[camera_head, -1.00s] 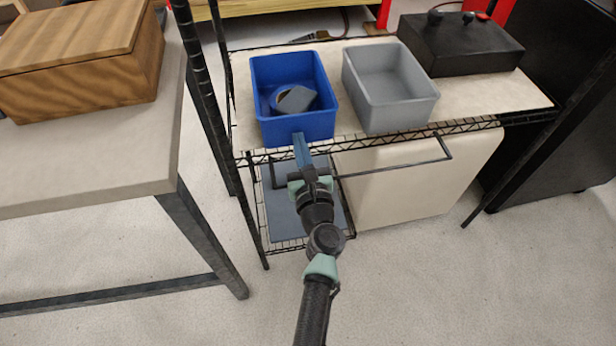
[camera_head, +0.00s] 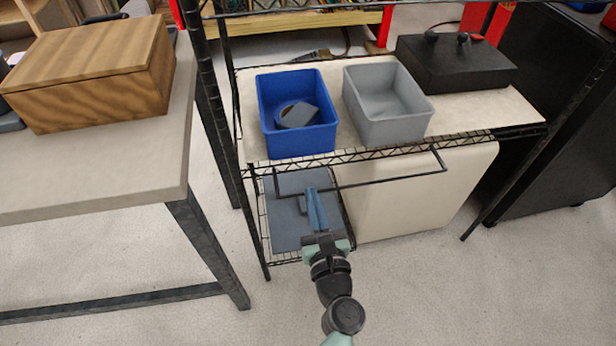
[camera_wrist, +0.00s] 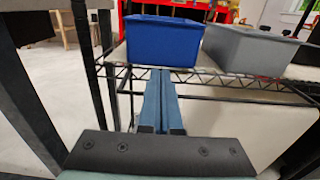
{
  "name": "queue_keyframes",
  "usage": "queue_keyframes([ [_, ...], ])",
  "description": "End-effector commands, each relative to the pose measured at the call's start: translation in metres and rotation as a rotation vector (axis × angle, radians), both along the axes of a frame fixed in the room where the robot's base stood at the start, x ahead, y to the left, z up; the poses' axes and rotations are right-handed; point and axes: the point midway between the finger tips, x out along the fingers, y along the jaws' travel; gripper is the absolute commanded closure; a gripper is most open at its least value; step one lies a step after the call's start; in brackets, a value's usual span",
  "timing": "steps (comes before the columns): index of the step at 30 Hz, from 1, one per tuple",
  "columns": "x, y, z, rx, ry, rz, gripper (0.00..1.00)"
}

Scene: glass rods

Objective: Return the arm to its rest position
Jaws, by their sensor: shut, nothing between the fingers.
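My gripper (camera_head: 316,208) is in front of the wire shelf unit, below and in front of the blue bin. Its two blue fingers are shut together with nothing between them, which also shows in the wrist view (camera_wrist: 160,85). My arm reaches up from the bottom of the head view. The blue bin (camera_head: 297,140) stands on the shelf with a grey and blue item (camera_head: 297,114) inside. A grey bin (camera_head: 388,125) stands to its right, apart from my gripper. In the wrist view the blue bin (camera_wrist: 163,42) is straight ahead, beyond the fingertips.
The wire shelf's front edge (camera_head: 400,148) and a black bar stand close beyond the fingers. A table (camera_head: 100,190) with a wooden box (camera_head: 95,75) is at left. A black box (camera_head: 455,65) sits on the shelf at right. Open floor (camera_head: 440,295) lies in front.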

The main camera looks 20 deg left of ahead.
Motion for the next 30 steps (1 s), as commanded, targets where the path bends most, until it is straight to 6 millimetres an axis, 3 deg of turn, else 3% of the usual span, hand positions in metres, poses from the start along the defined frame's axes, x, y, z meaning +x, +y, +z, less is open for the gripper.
queue_keyframes([
  [3,-0.012,-0.009,0.0,-0.001,0.001,-0.001,1.0],
  [10,-0.019,-0.013,0.0,-0.001,-0.001,-0.001,1.0],
  [14,-0.009,-0.011,0.024,-0.094,-0.094,0.006,1.0],
  [17,0.009,-0.008,0.073,-0.307,-0.29,0.004,1.0],
  [23,0.037,-0.018,0.217,-0.994,-0.835,-0.131,1.0],
  [26,0.037,-0.033,0.291,-1.367,-1.058,-0.272,1.0],
  [30,0.018,-0.063,0.392,-1.893,-1.249,-0.541,1.0],
])
